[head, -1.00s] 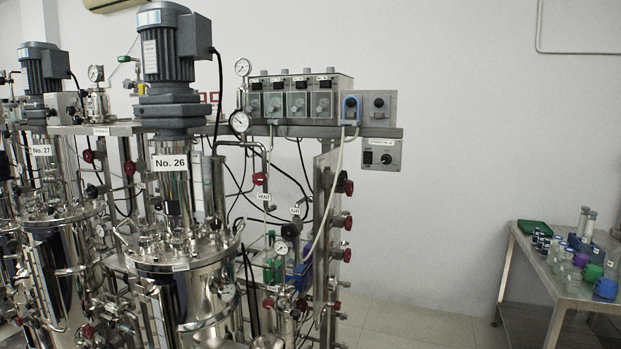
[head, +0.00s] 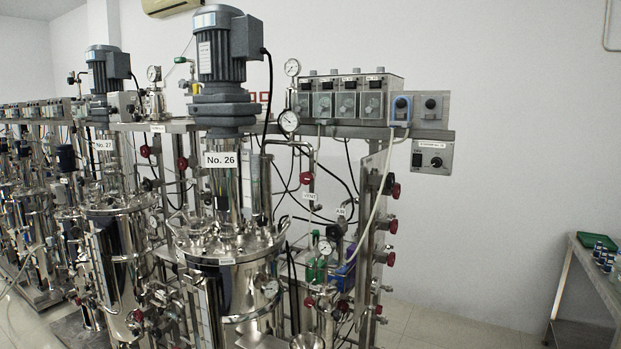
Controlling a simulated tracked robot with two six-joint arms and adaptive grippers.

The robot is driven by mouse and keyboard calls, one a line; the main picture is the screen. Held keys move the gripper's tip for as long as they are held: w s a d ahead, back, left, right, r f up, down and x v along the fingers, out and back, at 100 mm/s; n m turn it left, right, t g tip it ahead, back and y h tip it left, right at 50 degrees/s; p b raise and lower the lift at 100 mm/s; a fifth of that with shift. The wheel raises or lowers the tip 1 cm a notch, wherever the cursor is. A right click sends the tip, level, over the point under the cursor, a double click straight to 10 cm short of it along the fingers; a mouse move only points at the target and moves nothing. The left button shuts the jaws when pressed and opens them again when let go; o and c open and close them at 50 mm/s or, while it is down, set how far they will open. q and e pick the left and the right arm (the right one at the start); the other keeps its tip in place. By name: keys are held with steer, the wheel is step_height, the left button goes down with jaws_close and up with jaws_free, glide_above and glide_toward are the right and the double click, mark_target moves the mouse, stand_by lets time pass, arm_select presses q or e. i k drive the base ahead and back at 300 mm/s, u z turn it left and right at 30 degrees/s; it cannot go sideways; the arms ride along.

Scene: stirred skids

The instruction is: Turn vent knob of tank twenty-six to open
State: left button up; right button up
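Tank twenty-six (head: 228,258) is a steel vessel left of centre in the head view, with a white "No. 26" sign (head: 221,159) and a grey motor (head: 225,50) above it. A small "VENT" label (head: 309,196) hangs on the piping to its right. A dark red knob (head: 306,178) sits just above that label; its turned position is too small to tell. An "AIR" label (head: 341,211) is further right. Neither of my grippers shows in the head view.
Tank twenty-seven (head: 118,235) stands to the left, with more skids behind it. A control box row (head: 343,98) tops the frame, and several red knobs line its right post. A steel table (head: 585,280) stands at the far right. Floor between skid and table is clear.

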mark_target(305, 177)
steer(key=z, duration=0.1)
steer(key=i, duration=1)
steer(key=u, duration=0.1)
